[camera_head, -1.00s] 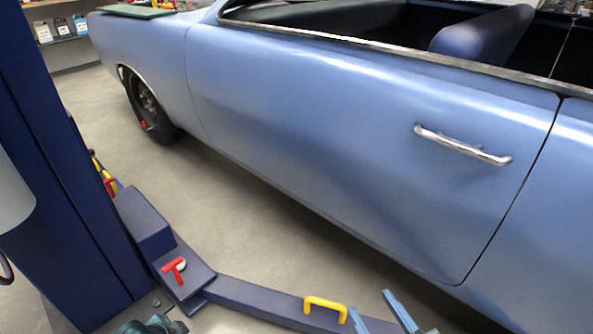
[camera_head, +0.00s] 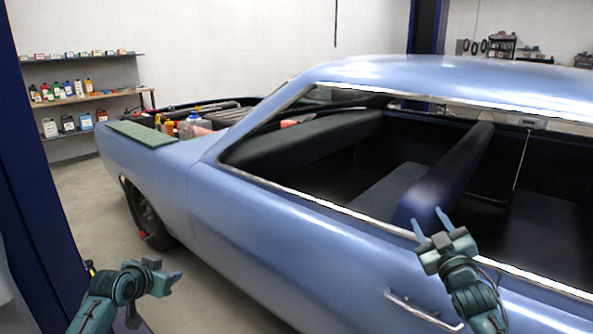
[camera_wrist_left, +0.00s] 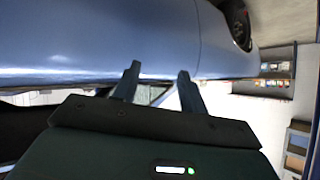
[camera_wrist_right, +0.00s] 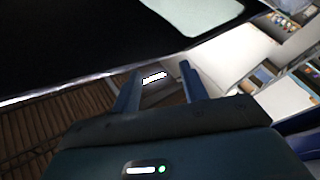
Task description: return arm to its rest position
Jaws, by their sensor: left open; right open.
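My left gripper (camera_head: 172,283) is at the lower left of the head view, beside the car's front side and apart from it. In the left wrist view its two fingers (camera_wrist_left: 157,82) are spread with nothing between them. My right gripper (camera_head: 429,226) is raised in front of the car's door and window opening. In the right wrist view its fingers (camera_wrist_right: 160,84) are apart and empty. Both arms come up from the bottom of the head view.
A blue car (camera_head: 250,235) fills the middle and right, close to both grippers. Its door handle (camera_head: 424,311) lies below the right gripper. A dark blue post (camera_head: 35,190) stands at left. Shelves with bottles (camera_head: 70,92) are on the back wall. Floor (camera_head: 85,200) shows between post and car.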

